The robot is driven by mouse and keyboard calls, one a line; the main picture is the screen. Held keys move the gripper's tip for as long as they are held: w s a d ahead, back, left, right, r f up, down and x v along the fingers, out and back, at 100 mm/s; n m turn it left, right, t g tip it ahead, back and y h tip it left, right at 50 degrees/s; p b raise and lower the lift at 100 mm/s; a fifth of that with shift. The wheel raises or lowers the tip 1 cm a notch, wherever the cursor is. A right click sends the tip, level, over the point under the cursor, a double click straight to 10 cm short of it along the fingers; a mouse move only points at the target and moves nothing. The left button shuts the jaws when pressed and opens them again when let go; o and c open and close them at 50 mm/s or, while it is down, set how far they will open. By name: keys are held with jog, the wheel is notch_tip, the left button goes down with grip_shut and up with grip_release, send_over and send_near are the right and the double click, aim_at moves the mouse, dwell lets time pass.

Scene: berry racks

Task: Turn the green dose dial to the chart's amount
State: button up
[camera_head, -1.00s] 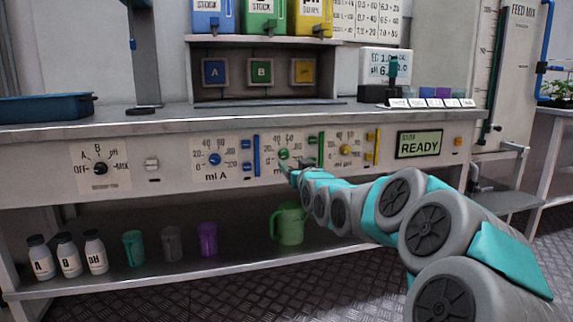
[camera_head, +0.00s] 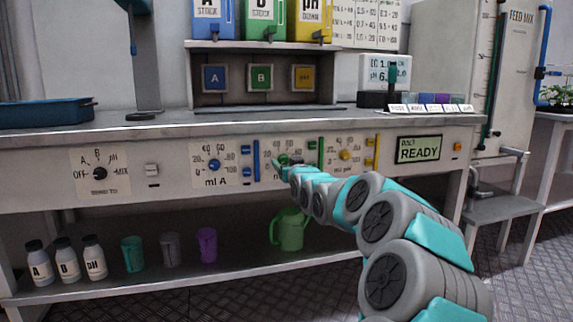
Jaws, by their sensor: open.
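The green dose dial (camera_head: 284,159) is on the bench's front panel, between the blue dial (camera_head: 214,165) and the yellow dial (camera_head: 345,155). My gripper (camera_head: 279,165) is at the green dial, over the lower left part of its scale. The arm covers part of that scale, and the dial's pointer is too small to read. The fingers are small in this view; I cannot tell whether they touch the dial. The chart (camera_head: 367,22) hangs on the back wall, cut off at the top, and its numbers are mostly too blurred to read.
A selector knob (camera_head: 99,173) and a white switch (camera_head: 151,170) are at the panel's left. A display (camera_head: 418,149) reads READY. Blue, green and yellow sliders flank the dials. Bottles, cups and a green jug (camera_head: 290,230) stand on the lower shelf.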

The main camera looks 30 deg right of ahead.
jog(key=shift+c, duration=0.3)
grip_shut()
jog(key=shift+r+m, duration=0.1)
jog(key=shift+m, duration=0.3)
jog(key=m+p, duration=0.1)
jog(key=m, duration=0.1)
jog(key=shift+a+m, duration=0.1)
jog(key=shift+m, duration=2.9)
jog(key=shift+o, duration=0.3)
grip_release()
